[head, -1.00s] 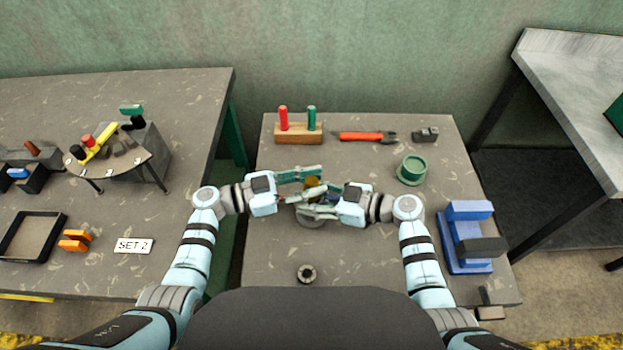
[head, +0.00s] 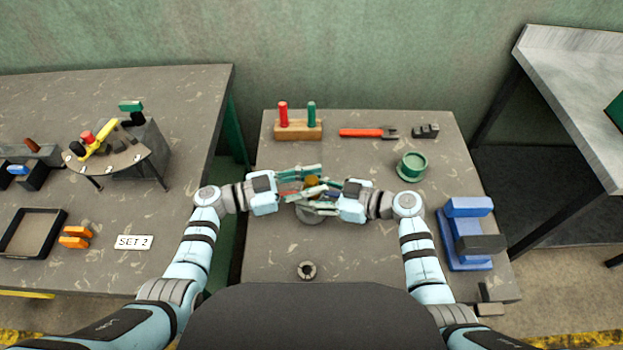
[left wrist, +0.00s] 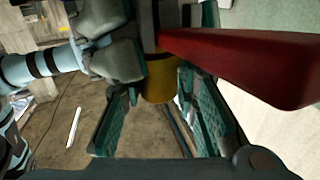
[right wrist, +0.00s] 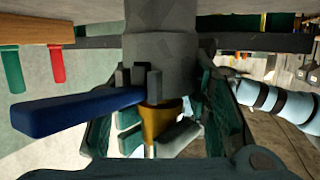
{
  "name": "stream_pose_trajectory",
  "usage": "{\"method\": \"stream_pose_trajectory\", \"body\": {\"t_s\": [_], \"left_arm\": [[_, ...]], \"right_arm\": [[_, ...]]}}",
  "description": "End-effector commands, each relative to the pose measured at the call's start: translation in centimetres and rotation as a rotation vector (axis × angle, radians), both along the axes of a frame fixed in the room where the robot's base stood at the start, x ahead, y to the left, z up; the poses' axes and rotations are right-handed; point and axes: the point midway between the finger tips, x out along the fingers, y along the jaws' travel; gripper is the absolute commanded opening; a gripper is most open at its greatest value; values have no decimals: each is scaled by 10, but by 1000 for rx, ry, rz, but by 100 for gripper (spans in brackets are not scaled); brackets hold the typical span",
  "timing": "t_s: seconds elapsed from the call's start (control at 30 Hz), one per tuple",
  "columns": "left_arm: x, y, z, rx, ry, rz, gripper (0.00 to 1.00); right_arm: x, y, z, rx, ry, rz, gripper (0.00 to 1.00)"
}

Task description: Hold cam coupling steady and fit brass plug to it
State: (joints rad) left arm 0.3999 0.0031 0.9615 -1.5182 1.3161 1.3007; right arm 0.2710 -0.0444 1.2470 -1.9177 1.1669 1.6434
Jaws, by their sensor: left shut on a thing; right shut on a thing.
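The cam coupling is a grey, round-bodied part standing on a grey round base (head: 312,216) in the middle of the bench. Its grey body (right wrist: 160,45) shows in the right wrist view with a blue lever (right wrist: 75,108); a red lever (left wrist: 250,62) fills the right of the left wrist view. The brass plug (head: 312,181) is at the coupling's mouth, also seen in the left wrist view (left wrist: 160,82). My left gripper (head: 312,172) is shut around the plug. My right gripper (head: 318,196) is shut on the coupling. How deep the plug sits is hidden by fingers.
A dark ring (head: 307,270) lies in front.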

Motion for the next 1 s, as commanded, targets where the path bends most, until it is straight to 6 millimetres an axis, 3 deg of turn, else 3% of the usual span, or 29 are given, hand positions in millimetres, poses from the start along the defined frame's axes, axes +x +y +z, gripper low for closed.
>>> {"method": "stream_pose_trajectory", "body": {"t_s": [0.8, 0.83, 0.93, 1.0], "left_arm": [[0, 0, -8, 0, -1, 0, 0], [0, 0, -8, 0, -1, 0, 32], [0, 0, -8, 1, 0, -1, 48], [-1, 0, -9, 2, 1, -1, 51]], "right_arm": [[0, 0, 1, 0, -2, 0, 0], [0, 0, 1, 0, -2, -1, 0], [0, 0, 1, 0, -2, -1, 0], [0, 0, 0, 0, -2, -1, 0]]}}
